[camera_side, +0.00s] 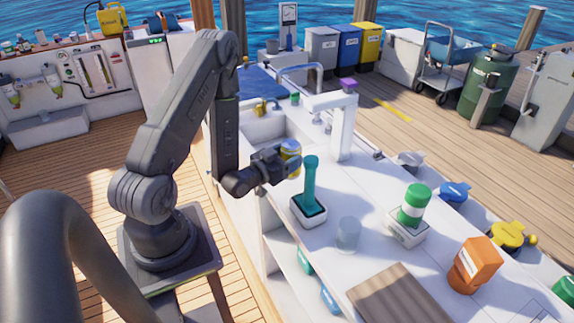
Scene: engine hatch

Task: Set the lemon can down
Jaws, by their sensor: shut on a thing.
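The lemon can (291,149) looks like a small yellow can with a bluish-grey top. It is upright at the end of my arm, above the white counter (372,195). My gripper (287,163) is shut on it, and its dark fingers hide part of the can's lower side. I cannot tell from this view how far the can's base is from the counter.
A teal-handled tool in a white holder (308,209) stands close to the right of my gripper. A white post (342,130) rises behind it. A clear glass (348,234), a green-and-white bottle (413,207) and an orange container (474,266) stand farther right. A sink (265,128) lies behind.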

